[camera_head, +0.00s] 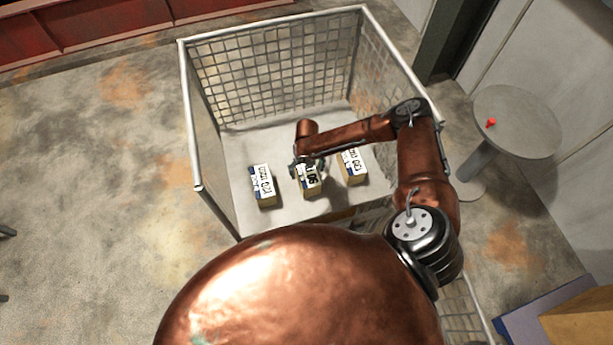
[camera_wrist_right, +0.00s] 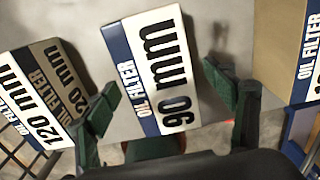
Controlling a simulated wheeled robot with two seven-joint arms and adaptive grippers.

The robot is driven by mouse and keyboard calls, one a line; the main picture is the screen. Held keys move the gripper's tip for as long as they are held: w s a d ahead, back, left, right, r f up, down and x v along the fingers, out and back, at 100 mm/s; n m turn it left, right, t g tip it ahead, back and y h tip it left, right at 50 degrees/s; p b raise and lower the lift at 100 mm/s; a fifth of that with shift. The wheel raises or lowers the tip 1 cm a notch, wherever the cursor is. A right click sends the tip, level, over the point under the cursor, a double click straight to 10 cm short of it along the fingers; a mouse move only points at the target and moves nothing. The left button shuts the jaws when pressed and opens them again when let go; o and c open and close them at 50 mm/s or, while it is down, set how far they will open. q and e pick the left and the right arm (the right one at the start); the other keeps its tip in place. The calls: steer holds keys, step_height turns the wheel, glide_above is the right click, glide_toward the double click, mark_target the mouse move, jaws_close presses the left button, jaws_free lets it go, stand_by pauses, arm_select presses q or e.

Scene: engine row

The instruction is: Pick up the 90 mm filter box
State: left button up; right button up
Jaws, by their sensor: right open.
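The 90 mm filter box (camera_head: 311,184) is the middle one of three boxes on the floor of a mesh-sided cage. In the right wrist view, the 90 mm box (camera_wrist_right: 152,70) shows its white label, blue "OIL FILTER" band and black "90 mm". My right gripper (camera_head: 305,168) is over this box and hides part of it. In the right wrist view, the open fingers of my right gripper (camera_wrist_right: 163,95) appear on either side of the box; I cannot tell how far above it they are. My left gripper is not in view.
The 120 mm box (camera_head: 263,186) stands left of it; it also shows in the wrist view (camera_wrist_right: 32,105). Another filter box (camera_head: 353,166) stands right, its size hard to read. The mesh cage's rim (camera_head: 270,23) surrounds them. A round table (camera_head: 520,120) stands outside.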

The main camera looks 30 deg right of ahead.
step_height(320, 180, down, 6)
steer(key=shift+a+r+p, duration=0.1)
steer(key=shift+p, duration=0.65)
steer(key=shift+c, duration=0.2)
steer(key=c, duration=1.6)
